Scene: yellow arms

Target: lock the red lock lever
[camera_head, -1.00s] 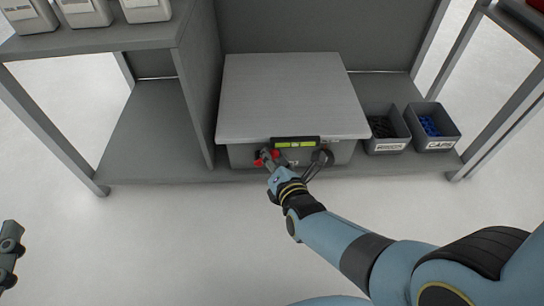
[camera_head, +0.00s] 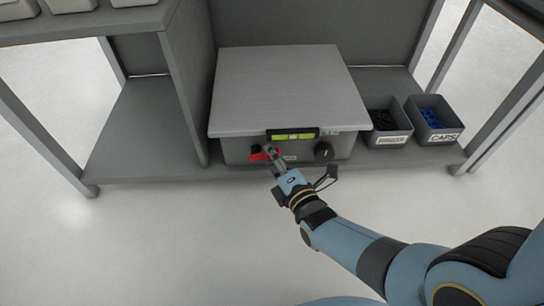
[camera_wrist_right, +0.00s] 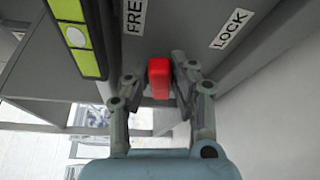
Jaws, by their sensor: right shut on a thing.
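The red lock lever (camera_head: 262,154) is on the front of a grey box (camera_head: 240,150), low and left of centre in the head view. The right wrist view shows the lever (camera_wrist_right: 159,78) between my two fingers, close to the printed FREE (camera_wrist_right: 134,14) and LOCK (camera_wrist_right: 232,29) labels. My right gripper (camera_head: 273,157) is shut on the lever; its fingers (camera_wrist_right: 160,84) flank it. The fingers hide part of the lever in the head view, and I cannot tell its exact angle. My left gripper is not in view.
A green-yellow level strip (camera_head: 292,134) sits above the lever, and a black knob (camera_head: 323,151) is to its right. Bins of dark parts (camera_head: 388,125) and blue caps (camera_head: 433,118) stand right of the box. The shelf on the left (camera_head: 140,130) is bare.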

